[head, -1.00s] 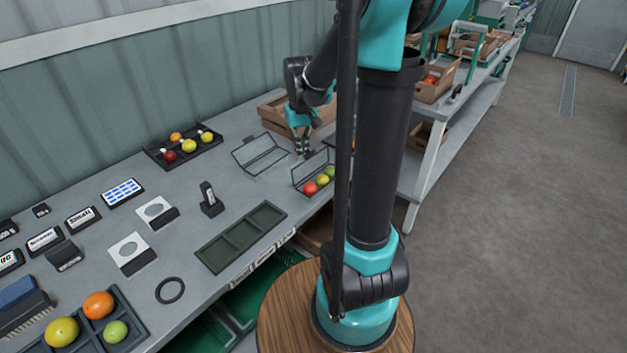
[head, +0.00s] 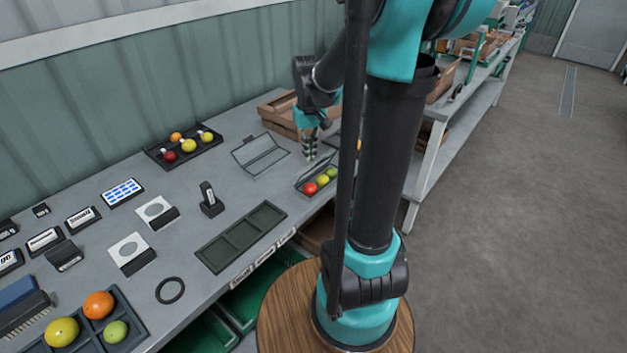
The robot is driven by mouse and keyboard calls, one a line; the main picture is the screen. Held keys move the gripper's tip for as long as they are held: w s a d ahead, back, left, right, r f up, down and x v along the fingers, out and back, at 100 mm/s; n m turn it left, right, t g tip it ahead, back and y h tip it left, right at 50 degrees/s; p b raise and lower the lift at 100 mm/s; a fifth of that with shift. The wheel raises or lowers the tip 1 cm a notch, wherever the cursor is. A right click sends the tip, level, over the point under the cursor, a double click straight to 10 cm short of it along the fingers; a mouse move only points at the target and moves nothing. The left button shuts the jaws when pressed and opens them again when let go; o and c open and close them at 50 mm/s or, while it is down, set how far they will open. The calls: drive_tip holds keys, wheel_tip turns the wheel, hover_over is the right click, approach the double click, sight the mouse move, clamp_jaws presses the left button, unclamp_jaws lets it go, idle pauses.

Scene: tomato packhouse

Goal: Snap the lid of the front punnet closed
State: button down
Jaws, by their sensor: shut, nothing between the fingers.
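The front punnet (head: 304,193) stands near the front edge of the bench and holds a red, a yellow and a green tomato in a row. Its clear, thin-framed lid is hinged along the back side; it is hard to make out, and I cannot tell its exact angle. My gripper (head: 310,156) is shut and empty, pointing down just behind the punnet at the lid side. I cannot tell whether it touches the lid.
An empty clear punnet (head: 262,157) with its lid up stands behind and to the left. A dark tray of tomatoes (head: 160,163) stands farther left, and an empty green tray (head: 240,237) lies in front.

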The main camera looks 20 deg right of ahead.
idle(0.3)
wheel_tip(320, 180, up, 8)
idle(0.8)
idle(0.4)
